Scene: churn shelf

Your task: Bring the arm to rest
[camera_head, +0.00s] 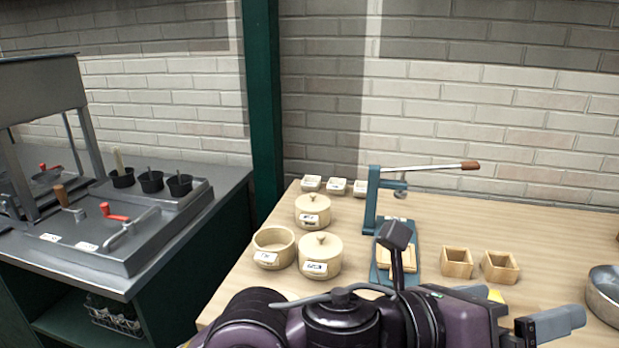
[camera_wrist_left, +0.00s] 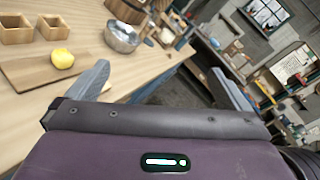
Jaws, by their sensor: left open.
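My left arm crosses the bottom of the head view in front of the wooden table (camera_head: 570,235). Its left gripper (camera_head: 555,322) points right there, with a grey finger showing. In the left wrist view the left gripper (camera_wrist_left: 158,70) has its two grey fingers wide apart, with nothing between them. It is open and empty, over the table's edge. My right gripper is in neither view.
A blue lever press (camera_head: 371,200), lidded pots (camera_head: 320,256) and wooden boxes (camera_head: 457,262) stand beyond the arm. A metal bowl (camera_head: 606,296) is at right. A yellow lump (camera_wrist_left: 62,59) lies on a board (camera_wrist_left: 30,78). A grey counter (camera_head: 120,275) stands left.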

